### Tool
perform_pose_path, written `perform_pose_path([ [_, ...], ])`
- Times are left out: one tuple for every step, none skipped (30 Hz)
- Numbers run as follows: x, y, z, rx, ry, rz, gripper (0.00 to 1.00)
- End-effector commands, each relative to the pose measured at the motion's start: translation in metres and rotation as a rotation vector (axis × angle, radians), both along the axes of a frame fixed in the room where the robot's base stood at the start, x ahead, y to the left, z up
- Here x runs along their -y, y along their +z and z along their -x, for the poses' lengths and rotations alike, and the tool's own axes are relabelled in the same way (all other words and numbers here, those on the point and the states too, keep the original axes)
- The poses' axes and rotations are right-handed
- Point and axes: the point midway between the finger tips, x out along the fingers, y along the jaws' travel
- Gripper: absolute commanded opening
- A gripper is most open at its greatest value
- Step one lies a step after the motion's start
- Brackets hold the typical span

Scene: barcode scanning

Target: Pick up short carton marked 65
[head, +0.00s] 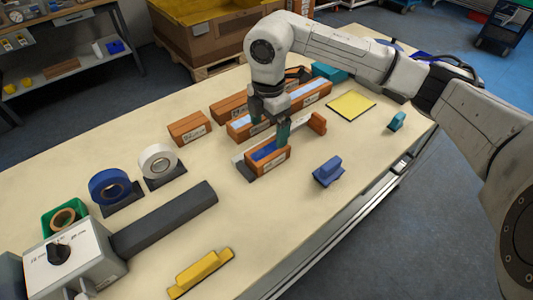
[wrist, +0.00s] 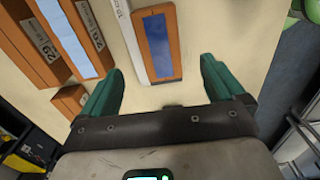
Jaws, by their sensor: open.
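A short orange-brown carton with a blue strip on top (head: 279,158) lies on the table below my gripper (head: 272,132). In the wrist view this carton (wrist: 174,58) lies ahead, between the lines of my two teal fingers (wrist: 160,76). The fingers are apart and nothing is between them. Another short carton (head: 190,128) with a label lies farther left. I cannot read 65 on either.
Longer labelled cartons (head: 305,97) lie behind, one with a pale blue strip. A grey strip (head: 243,168) lies beside the blue-topped carton. A blue block (head: 328,171), yellow sheet (head: 351,105), tape rolls (head: 111,187) and a grey machine (head: 75,262) stand around. The front table is mostly clear.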

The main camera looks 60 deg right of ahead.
Motion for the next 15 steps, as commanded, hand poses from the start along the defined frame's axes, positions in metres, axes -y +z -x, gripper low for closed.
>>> perform_pose_path([
  [0.0, -0.007, 0.0, -0.001, -0.002, -0.003, 0.96],
  [0.0, -0.01, 0.0, -0.001, -0.001, -0.003, 0.96],
  [0.0, -0.015, 0.0, -0.001, 0.0, -0.003, 0.96],
  [0.0, -0.018, 0.0, 0.0, 0.001, -0.003, 0.96],
  [0.0, -0.02, 0.0, 0.001, 0.001, -0.003, 0.96],
  [0.0, -0.021, 0.0, 0.002, 0.001, -0.003, 0.96],
  [-0.001, -0.023, 0.0, 0.002, 0.002, -0.004, 0.96],
  [-0.001, -0.024, 0.0, 0.002, 0.002, -0.004, 0.96],
  [-0.001, -0.027, 0.0, 0.001, 0.001, -0.004, 0.96],
  [-0.001, -0.03, 0.0, 0.001, 0.001, -0.004, 0.96],
  [-0.002, -0.033, 0.0, 0.0, 0.001, -0.005, 0.96],
  [-0.002, -0.039, 0.0, 0.0, 0.001, -0.006, 0.96],
  [-0.002, -0.043, 0.0, 0.001, 0.001, -0.006, 0.96],
  [-0.002, -0.048, 0.0, 0.0, 0.001, -0.007, 0.96],
  [-0.002, -0.054, 0.0, 0.001, 0.001, -0.006, 0.96],
])
